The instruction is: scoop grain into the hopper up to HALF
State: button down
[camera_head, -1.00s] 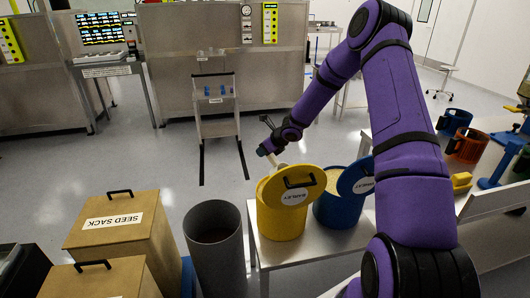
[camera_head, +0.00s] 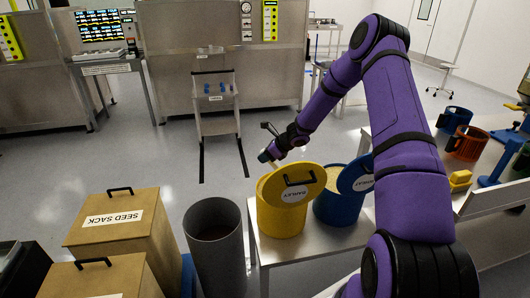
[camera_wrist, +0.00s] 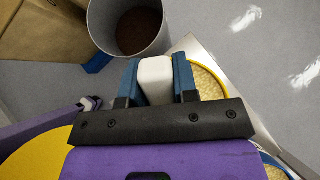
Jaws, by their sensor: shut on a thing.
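My gripper (camera_head: 269,160) hangs over the back of the yellow BARLEY bucket (camera_head: 280,222), pointing down. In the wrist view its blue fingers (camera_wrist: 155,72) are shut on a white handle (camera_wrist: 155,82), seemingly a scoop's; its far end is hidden. The yellow bucket's lid (camera_head: 297,184) is tilted open and hides most of its inside from the head view. Pale grain (camera_wrist: 206,84) shows inside the bucket's rim in the wrist view. A blue bucket (camera_head: 338,208) beside it also holds pale grain, its lid tilted open. I cannot make out a hopper or HALF mark.
A grey open cylinder (camera_head: 213,245) stands left of the bench (camera_head: 258,250); the wrist view shows brown material (camera_wrist: 139,32) at its bottom. SEED SACK boxes (camera_head: 115,225) are further left.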

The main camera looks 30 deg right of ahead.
notch_tip(320, 180, down, 8)
jog(key=shift+f, duration=0.25)
dwell(0.6)
jog(key=shift+r, duration=0.15)
dwell(0.8)
